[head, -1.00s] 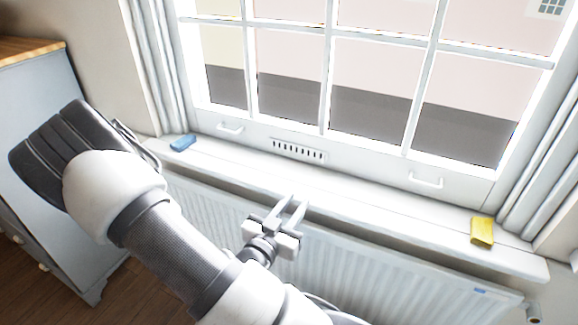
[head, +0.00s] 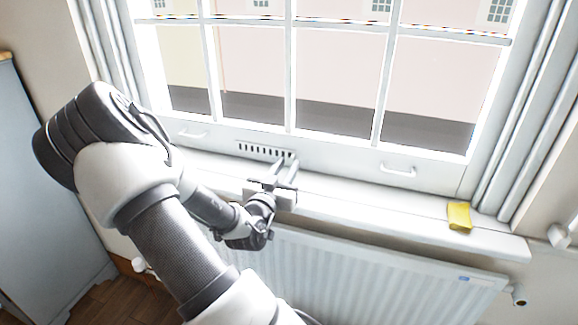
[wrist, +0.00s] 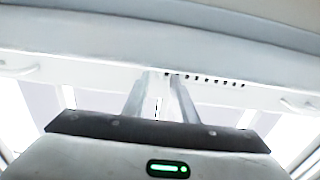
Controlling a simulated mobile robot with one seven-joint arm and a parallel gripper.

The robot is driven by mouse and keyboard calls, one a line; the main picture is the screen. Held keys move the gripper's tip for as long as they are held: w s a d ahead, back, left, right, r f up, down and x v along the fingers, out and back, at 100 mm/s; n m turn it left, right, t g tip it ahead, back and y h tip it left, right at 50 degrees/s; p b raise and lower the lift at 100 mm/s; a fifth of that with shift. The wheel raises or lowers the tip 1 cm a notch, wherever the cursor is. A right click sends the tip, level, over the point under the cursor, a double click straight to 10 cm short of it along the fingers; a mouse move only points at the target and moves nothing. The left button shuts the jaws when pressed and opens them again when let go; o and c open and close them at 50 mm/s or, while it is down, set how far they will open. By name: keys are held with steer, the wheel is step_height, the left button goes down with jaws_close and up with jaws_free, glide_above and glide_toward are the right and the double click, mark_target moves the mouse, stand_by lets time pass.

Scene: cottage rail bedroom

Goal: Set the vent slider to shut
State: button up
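The vent (head: 262,151) is a white slotted strip with a row of dark slots, set in the bottom rail of the window. It also shows in the wrist view (wrist: 212,79), where the slots run to the right from my fingertips. My gripper (head: 284,168) is in front of the vent's right end in the head view, above the sill. Its two fingers are apart with nothing seen between them. I cannot tell whether a fingertip touches the vent. The slider's knob cannot be made out; the fingers may hide it.
The white sill (head: 350,196) runs below the window, with a yellow block (head: 459,216) at its right end. Pull handles (head: 398,171) stick out of the rail on both sides of the vent. A white radiator (head: 370,275) stands under the sill.

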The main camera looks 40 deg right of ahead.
steer(key=shift+x, duration=1.2)
jaws_close()
stand_by(0.6)
